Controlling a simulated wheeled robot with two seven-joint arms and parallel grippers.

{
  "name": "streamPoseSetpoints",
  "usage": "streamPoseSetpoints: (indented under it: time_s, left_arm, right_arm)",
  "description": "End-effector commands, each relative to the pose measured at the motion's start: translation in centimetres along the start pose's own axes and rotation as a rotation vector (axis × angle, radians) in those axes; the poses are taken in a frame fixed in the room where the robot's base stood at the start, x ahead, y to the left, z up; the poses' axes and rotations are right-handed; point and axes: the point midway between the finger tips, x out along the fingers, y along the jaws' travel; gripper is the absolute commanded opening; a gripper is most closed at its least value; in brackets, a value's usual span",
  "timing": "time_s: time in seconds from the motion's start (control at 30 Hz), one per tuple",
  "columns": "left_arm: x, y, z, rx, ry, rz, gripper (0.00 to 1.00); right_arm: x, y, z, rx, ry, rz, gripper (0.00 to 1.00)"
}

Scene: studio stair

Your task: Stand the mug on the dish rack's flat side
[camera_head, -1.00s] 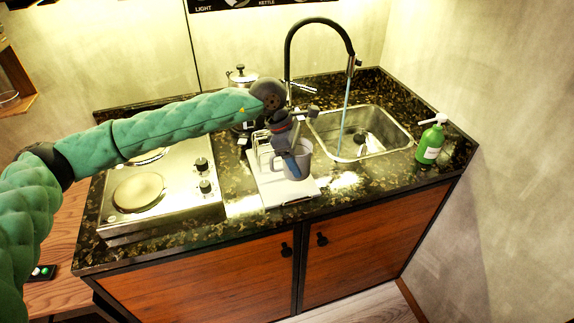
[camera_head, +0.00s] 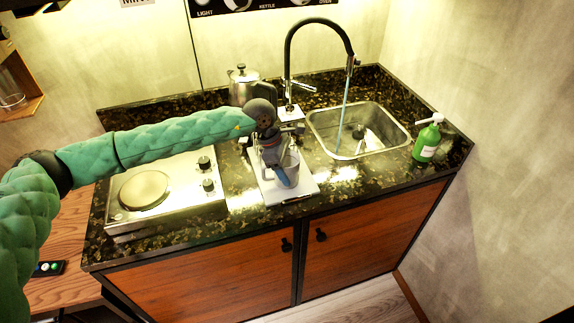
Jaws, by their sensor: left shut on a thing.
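A grey mug (camera_head: 291,174) is upright over the white flat side of the dish rack (camera_head: 298,194). I cannot tell whether its base touches the rack. My left gripper (camera_head: 284,172) points down at the mug and is shut on it, with a finger at its wall. The gripper and wrist hide part of the mug and most of the rack's slotted part behind. My right gripper is not in view.
The sink (camera_head: 352,134) with running water from the black faucet (camera_head: 318,24) is right of the rack. A green soap bottle (camera_head: 427,141) stands at the right. A stove (camera_head: 165,190) is at the left, and a metal kettle (camera_head: 243,85) stands behind.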

Motion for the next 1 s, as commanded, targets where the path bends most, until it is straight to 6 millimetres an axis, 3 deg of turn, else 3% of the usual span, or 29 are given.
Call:
streamPoseSetpoints:
  time_s: [0.5,0.53,0.63,1.0]
  left_arm:
    - [0.2,0.04,-0.09,0.0,-0.001,0.001,0.3]
    - [0.23,0.02,-0.11,-0.001,0.0,0.001,0.69]
    - [0.19,0.02,-0.09,-0.001,0.0,0.001,0.89]
    - [0.11,0.02,-0.06,-0.001,0.0,0.001,0.89]
  right_arm:
    - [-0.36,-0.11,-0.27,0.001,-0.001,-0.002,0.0]
    - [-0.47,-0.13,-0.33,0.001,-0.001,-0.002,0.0]
    - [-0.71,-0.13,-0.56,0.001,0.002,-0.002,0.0]
    - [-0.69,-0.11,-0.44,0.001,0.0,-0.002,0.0]
